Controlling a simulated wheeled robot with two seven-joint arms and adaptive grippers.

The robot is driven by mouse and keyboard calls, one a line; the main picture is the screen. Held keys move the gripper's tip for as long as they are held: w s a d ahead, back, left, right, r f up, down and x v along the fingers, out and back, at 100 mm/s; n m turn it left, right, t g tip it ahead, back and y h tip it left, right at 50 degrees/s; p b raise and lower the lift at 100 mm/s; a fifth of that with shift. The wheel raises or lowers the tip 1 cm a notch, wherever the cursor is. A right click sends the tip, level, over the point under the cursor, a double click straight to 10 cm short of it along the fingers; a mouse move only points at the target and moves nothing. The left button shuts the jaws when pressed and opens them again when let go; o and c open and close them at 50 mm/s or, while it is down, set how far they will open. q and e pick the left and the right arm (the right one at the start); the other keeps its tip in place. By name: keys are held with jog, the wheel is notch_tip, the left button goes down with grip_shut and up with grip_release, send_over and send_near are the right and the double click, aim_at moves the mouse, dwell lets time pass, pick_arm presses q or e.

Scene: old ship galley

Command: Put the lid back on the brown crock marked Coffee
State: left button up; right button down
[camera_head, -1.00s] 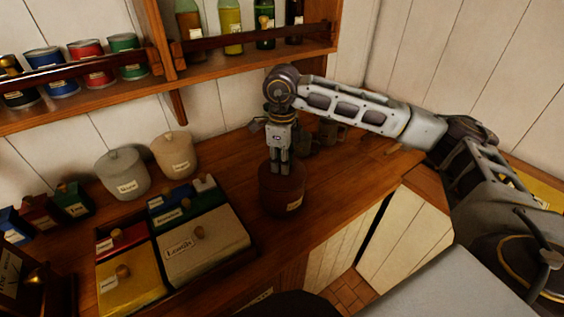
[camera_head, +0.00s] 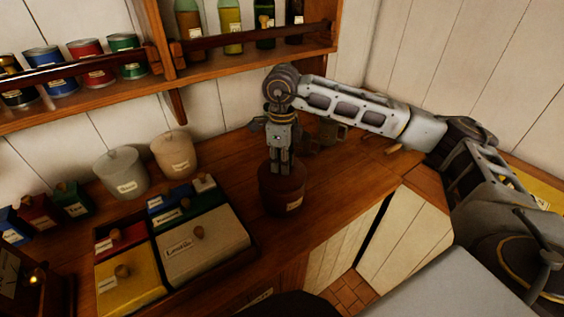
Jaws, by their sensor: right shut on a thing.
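The brown crock (camera_head: 281,196) stands upright on the wooden counter, right of the tray of boxes. A pale label shows on its front, too small to read for certain. My right gripper (camera_head: 280,169) points straight down over the crock's top, its fingers close together. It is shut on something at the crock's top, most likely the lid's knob. The lid is dark like the crock, and I cannot tell whether it rests fully on the rim. My left gripper is not in view.
A wooden tray (camera_head: 176,293) of lidded coloured boxes stands left of the crock. Two pale lidded crocks (camera_head: 122,174) (camera_head: 174,155) stand behind it. Mugs (camera_head: 330,133) stand behind my gripper. A shelf (camera_head: 240,50) with bottles and tins hangs above.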

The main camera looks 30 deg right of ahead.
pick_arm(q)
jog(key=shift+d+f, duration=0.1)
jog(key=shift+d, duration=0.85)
pick_arm(e)
jog(key=c, duration=1.4)
grip_release()
jog(key=shift+o, duration=1.1)
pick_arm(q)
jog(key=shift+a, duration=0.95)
pick_arm(e)
jog(key=shift+o, duration=0.2)
